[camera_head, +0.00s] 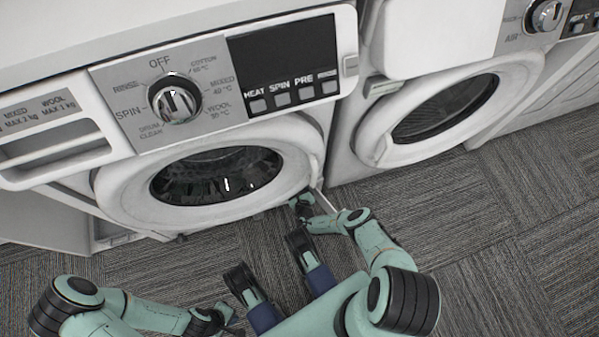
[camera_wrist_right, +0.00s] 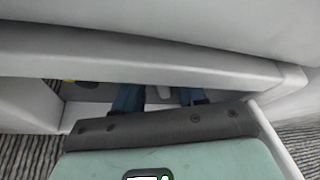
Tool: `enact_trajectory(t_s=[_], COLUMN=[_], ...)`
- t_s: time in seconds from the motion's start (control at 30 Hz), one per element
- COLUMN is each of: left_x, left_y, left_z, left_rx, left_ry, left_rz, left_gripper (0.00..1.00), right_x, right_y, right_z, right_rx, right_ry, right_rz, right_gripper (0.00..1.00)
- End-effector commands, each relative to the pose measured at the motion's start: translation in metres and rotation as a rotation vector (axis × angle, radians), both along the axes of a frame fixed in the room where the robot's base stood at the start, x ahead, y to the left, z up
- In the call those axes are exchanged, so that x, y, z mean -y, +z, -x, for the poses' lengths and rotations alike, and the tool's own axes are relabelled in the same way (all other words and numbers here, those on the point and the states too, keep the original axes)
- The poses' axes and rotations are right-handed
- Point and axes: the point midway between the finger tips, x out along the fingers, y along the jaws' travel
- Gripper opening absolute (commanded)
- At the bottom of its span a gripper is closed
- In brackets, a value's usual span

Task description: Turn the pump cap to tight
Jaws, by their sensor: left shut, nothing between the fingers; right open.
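In the right wrist view, a pale grey-white piece (camera_wrist_right: 164,92), which may be the pump cap, shows inside a low recess (camera_wrist_right: 88,108) under the washer's front. The blue fingers of my right gripper (camera_wrist_right: 160,97) are apart, one on each side of it. I cannot tell whether they touch it, and the cap's turn position is not readable. In the head view, my right arm reaches down to the washer's (camera_head: 290,150) lower right front, and its fingertips are hidden. My left gripper (camera_head: 232,322) is shut and empty near the bottom edge, away from the washer.
The washer's round door (camera_head: 120,190) is shut, above the recess. Its dial (camera_head: 174,99) sits on the panel above. A second machine (camera_head: 350,135) stands close on the right. Grey carpet tile (camera_head: 480,220) is clear at the right. A small yellow spot (camera_wrist_right: 69,81) shows in the recess.

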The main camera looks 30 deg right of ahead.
Motion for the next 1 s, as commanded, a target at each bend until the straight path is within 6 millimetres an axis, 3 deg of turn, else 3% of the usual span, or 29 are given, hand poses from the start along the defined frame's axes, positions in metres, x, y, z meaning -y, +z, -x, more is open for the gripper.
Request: enact_trajectory(t_s=[0.23,0.37,1.0], left_x=[-0.0001,0.0001,0.0009], left_y=[0.0000,0.0001,0.0021], left_z=[0.0005,0.0003,-0.0058], left_rx=[-0.002,-0.001,0.020], left_ry=[0.001,0.000,-0.003], left_rz=[-0.001,0.000,-0.001], left_gripper=[0.00,0.00,0.00], right_x=[-0.0001,-0.0001,0.0040], right_y=[0.0000,-0.0001,0.0004], right_z=[0.0001,0.0001,0.0010], right_rx=[0.000,0.000,0.029], right_ry=[0.000,0.000,-0.004], right_rz=[0.000,-0.001,-0.121], right_gripper=[0.40,0.00,0.00])
